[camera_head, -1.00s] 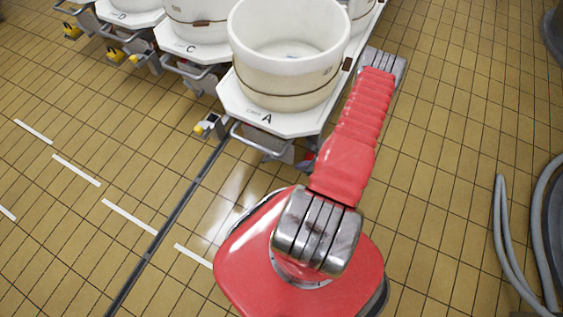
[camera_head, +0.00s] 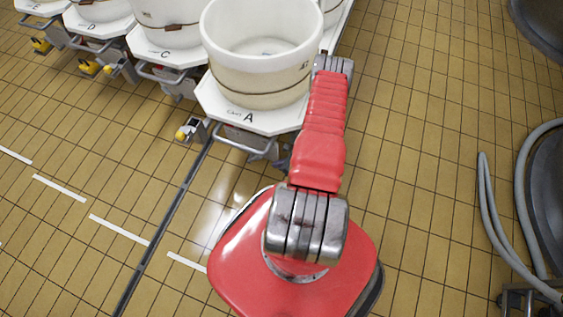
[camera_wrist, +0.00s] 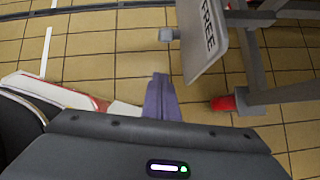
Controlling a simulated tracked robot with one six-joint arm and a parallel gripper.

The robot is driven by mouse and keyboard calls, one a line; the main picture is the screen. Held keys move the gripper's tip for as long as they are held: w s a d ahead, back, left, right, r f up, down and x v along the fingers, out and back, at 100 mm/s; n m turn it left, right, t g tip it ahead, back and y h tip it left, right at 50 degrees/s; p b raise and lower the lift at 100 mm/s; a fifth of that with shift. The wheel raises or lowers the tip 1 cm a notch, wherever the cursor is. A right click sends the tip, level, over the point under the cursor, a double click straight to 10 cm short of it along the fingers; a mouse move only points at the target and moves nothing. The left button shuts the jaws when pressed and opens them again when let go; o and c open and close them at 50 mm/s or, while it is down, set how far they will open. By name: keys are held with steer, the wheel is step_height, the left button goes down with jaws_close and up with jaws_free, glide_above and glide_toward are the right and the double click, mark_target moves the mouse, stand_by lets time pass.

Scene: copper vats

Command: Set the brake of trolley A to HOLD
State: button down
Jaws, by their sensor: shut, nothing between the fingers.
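Trolley A (camera_head: 248,118) has a white deck lettered "A", carries a white tub, and has a grey bar at its near end. A yellow-tipped grey fitting (camera_head: 190,130) sticks out at its near left corner; I cannot tell if it is the brake. In the wrist view a pale plate reading FREE (camera_wrist: 205,42) hangs tilted on a grey frame, with a small grey peg (camera_wrist: 168,35) at its left. My gripper (camera_wrist: 163,88) is shut and empty, below the plate in the picture and apart from it.
More trolleys with tubs stand to the left, including trolley C (camera_head: 163,54). A dark floor rail (camera_head: 165,225) runs from trolley A toward me. Grey hoses (camera_head: 490,220) lie at the right. A red part (camera_wrist: 222,103) sits on the frame near my gripper.

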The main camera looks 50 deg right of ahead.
mark_target(255, 158)
steer(key=shift+w+a+f, duration=0.1)
steer(key=shift+w+a, duration=0.05)
steer(key=shift+w, duration=0.75)
steer(key=shift+w+a+f, duration=0.15)
steer(key=shift+w+a, duration=0.05)
steer(key=shift+w, duration=0.7)
steer(key=shift+w+a+f, duration=0.1)
steer(key=shift+w+a, duration=0.05)
steer(key=shift+w, duration=0.75)
